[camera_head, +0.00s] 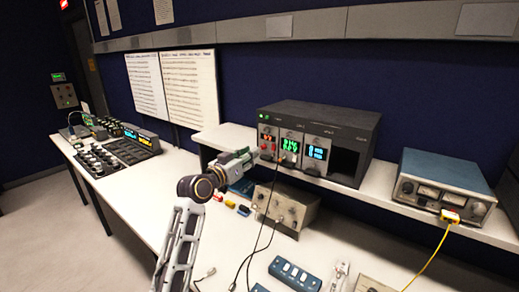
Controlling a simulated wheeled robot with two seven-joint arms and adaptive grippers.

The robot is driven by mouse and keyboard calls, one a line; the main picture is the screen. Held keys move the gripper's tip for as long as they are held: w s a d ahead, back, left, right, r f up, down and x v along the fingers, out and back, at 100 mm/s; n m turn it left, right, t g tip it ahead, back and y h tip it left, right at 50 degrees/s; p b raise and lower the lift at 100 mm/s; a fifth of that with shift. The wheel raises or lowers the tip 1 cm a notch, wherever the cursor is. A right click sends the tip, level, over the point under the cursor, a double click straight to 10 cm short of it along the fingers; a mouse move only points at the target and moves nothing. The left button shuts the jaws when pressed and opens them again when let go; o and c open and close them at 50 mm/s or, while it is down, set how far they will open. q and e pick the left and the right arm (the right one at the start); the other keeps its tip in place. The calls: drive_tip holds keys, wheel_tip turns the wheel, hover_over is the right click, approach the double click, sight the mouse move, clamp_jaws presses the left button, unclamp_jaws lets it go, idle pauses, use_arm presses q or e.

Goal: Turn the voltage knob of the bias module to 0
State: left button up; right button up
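A dark rack unit (362,128) stands on the raised shelf. Its front holds a module with a red display (267,137), one with a green display (290,147) and one with a blue display (316,153). I cannot read which one is the bias module, and its voltage knob is too small to make out. My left gripper (262,156) reaches up from below, with its tips at the lower front of the red-display module. Its fingers are too small to show whether they are open or shut, or touching a knob. My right gripper is out of view.
A blue-grey instrument (440,186) with a yellow cable stands on the shelf at right. A beige box (285,208) stands under the shelf, with dark cables hanging in front. A blue switch box (295,272) lies on the bench. Black equipment (130,150) fills the far left bench.

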sight(262, 148)
use_arm(q)
drive_tip(key=shift+p+x, duration=0.55)
drive_tip(key=shift+x, duration=2.55)
clamp_jaws()
